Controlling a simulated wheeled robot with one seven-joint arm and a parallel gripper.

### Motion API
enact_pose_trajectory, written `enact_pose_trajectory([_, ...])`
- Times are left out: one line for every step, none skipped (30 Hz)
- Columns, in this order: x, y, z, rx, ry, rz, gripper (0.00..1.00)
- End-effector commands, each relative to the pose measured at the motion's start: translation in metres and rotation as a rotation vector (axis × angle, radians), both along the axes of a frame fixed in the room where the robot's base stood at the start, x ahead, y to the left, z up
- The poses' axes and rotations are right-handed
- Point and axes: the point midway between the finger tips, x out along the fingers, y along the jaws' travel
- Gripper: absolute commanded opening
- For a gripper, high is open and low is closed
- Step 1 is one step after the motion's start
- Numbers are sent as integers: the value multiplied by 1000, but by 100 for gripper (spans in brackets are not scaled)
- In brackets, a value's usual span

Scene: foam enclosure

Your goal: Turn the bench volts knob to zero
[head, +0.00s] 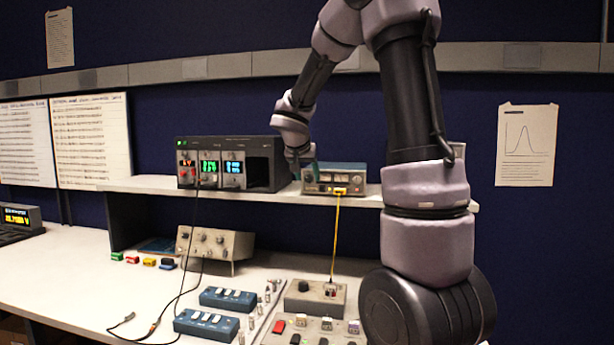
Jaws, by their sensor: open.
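The bench volts knob cannot be told for sure at this size. A teal and grey instrument (347,171) with a small meter window, small front controls and a yellow cable stands on the raised shelf. A dark rack unit (265,150) with three lit displays, red, green and blue, stands left of it, with small knobs below the displays. My gripper (297,172) is open and points down at the gap between the two, by the teal instrument's left end. I cannot tell whether it touches anything. My wrist hides part of the rack unit's right side.
A beige box (215,242) with several knobs stands on the bench under the shelf. Blue switch boxes (228,299), a grey box (315,299) with the yellow cable, and a panel with a red button (279,327) lie in front. Black cables hang across.

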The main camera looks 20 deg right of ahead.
Motion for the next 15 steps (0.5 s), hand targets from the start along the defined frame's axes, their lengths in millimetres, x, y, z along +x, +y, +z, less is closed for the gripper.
enact_pose_trajectory([1, -1, -2, 0, 0, 0, 61])
enact_pose_trajectory([2, -2, -2, 0, 0, 0, 61])
enact_pose_trajectory([2, -2, -2, 0, 0, 0, 61])
enact_pose_trajectory([2, -2, -3, -1, 0, 1, 61])
enact_pose_trajectory([2, -2, -3, -1, 0, 1, 61])
enact_pose_trajectory([2, -2, -2, -1, -1, 0, 61])
enact_pose_trajectory([2, -2, -2, -1, -1, 0, 61])
enact_pose_trajectory([2, -2, -2, -1, -1, 0, 61])
enact_pose_trajectory([2, -2, -2, -1, -1, 0, 61])
enact_pose_trajectory([2, -2, -2, -1, -1, 0, 57])
enact_pose_trajectory([2, -2, -2, -1, -1, 0, 46])
enact_pose_trajectory([2, -2, -2, -1, -1, 0, 31])
enact_pose_trajectory([2, -2, -2, -1, -1, 0, 19])
enact_pose_trajectory([2, -2, -2, -1, -1, 0, 8])
enact_pose_trajectory([2, -2, -2, -1, -1, 0, 0])
